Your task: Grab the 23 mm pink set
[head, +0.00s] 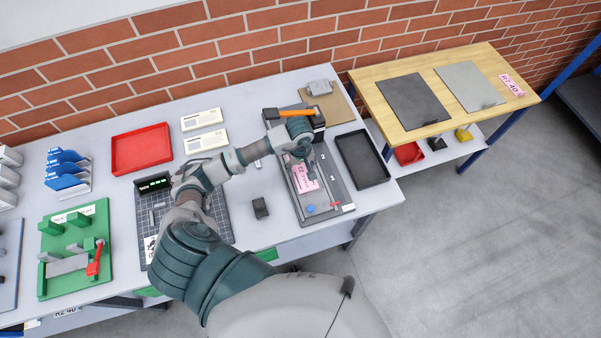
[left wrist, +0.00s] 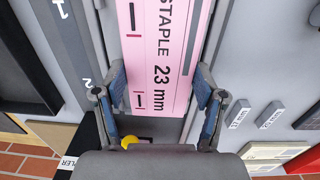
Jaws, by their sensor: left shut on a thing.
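The pink set (head: 306,182) is a pink block marked "STAPLE 23 mm" in the left wrist view (left wrist: 165,45). It lies in a long grey tray or fixture (head: 335,192) on the right part of the white bench. My left gripper (head: 299,160) is over the far end of the pink set. In the left wrist view the two fingers (left wrist: 161,98) are shut on its long sides. Part of the set is hidden under the gripper in the head view. My right gripper is not in view.
A black tray (head: 362,159) stands just right of the fixture. An orange-handled tool (head: 297,113) lies behind my gripper. A small dark block (head: 260,208) stands left of the fixture. A red tray (head: 142,148) and a green fixture (head: 75,250) are farther left.

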